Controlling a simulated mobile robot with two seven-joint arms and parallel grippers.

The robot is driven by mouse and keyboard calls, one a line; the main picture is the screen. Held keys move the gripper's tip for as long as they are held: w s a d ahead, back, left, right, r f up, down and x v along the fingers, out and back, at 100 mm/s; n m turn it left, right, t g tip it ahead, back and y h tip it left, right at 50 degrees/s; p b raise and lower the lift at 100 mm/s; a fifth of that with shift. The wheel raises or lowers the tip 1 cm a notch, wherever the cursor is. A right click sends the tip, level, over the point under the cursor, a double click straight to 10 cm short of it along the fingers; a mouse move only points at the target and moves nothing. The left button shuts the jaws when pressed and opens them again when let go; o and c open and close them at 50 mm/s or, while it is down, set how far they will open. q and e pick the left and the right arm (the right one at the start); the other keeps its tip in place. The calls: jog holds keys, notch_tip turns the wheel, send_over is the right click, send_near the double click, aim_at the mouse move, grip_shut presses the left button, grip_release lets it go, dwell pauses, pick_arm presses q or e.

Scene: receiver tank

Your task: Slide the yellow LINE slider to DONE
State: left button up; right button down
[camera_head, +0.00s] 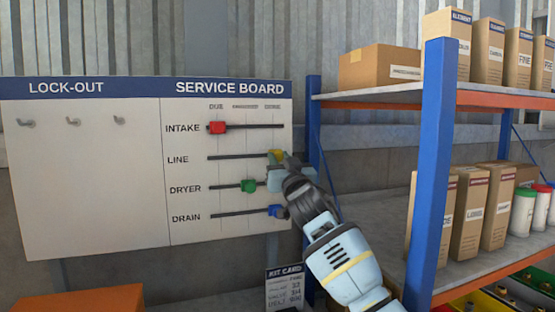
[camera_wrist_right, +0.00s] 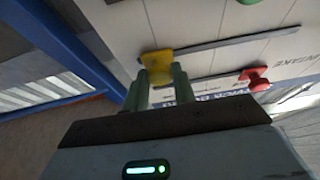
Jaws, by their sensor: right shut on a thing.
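The service board (camera_head: 188,222) is a white panel with a blue header. Its yellow LINE slider (camera_head: 276,154) is at the right end of the LINE track, under the rightmost column heading, which is too small to read surely. My right gripper (camera_head: 280,164) is shut on the yellow slider and partly covers it. In the right wrist view the yellow slider (camera_wrist_right: 157,62) is at the tips of the green fingers (camera_wrist_right: 160,85). My left gripper is not in view.
The red INTAKE slider (camera_head: 217,127) is at the left, the green DRYER slider (camera_head: 248,186) in the middle, the blue DRAIN slider (camera_head: 277,211) at the right. A blue shelf post (camera_head: 430,170) and stocked shelves stand right of the board. Empty hooks (camera_head: 73,121) are on the left.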

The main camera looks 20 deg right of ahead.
jog(key=shift+d, duration=0.15)
jog(key=c, duration=1.1)
grip_release()
jog(key=shift+d, duration=0.15)
jog(key=shift+c, duration=0.2)
jog(key=shift+s+f, duration=0.2)
jog(key=shift+s, duration=0.3)
jog(key=v, duration=0.6)
jog(key=shift+s, duration=0.35)
jog(key=shift+f, duration=0.1)
